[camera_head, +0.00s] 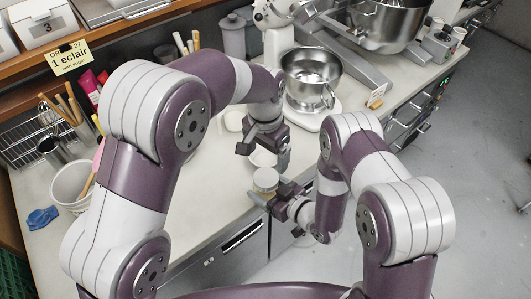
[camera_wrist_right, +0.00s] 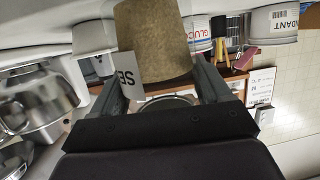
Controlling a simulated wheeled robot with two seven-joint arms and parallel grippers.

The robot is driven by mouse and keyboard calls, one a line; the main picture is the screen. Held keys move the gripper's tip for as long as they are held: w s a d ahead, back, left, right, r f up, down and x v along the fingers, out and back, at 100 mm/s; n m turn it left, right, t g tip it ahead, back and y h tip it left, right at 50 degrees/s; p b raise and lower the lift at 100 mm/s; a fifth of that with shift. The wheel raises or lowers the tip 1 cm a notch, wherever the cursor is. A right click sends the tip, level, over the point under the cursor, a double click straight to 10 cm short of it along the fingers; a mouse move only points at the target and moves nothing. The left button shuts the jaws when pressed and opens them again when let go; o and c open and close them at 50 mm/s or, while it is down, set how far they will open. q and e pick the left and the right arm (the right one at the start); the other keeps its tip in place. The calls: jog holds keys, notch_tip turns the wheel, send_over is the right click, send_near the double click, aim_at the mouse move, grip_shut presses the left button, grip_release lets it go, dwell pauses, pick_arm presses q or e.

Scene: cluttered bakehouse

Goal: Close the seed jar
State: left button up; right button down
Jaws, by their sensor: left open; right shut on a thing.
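A small seed jar (camera_head: 265,179) with a tan upper part is held upright, or nearly so, at my right gripper (camera_head: 276,193), beside the counter's front edge. In the right wrist view the tan speckled body (camera_wrist_right: 152,42) fills the space between the two fingers, and a white label (camera_wrist_right: 129,77) reading "SE" shows beside it. My right gripper is shut on it. My left gripper (camera_head: 264,152) is open, pointing down just above and behind the jar, apart from it. I cannot make out a separate lid or whether the jar is covered.
A steel mixer bowl (camera_head: 311,76) stands behind the grippers. A white tub (camera_head: 72,187) and blue cloth (camera_head: 42,217) lie at left. Bare counter (camera_head: 195,215) lies between.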

aim_at(266, 177)
pick_arm(q)
jog(key=n, duration=0.6)
jog(key=shift+s+a+r+n, duration=0.1)
jog(key=shift+s+n, duration=0.05)
jog(key=shift+n, duration=0.15)
jog(key=n, duration=0.4)
jog(key=shift+n, duration=0.3)
notch_tip(266, 177, down, 8)
jog(key=shift+s, duration=0.1)
jog(key=c, duration=1.1)
jog(key=o, duration=1.3)
jog(key=shift+c, duration=0.2)
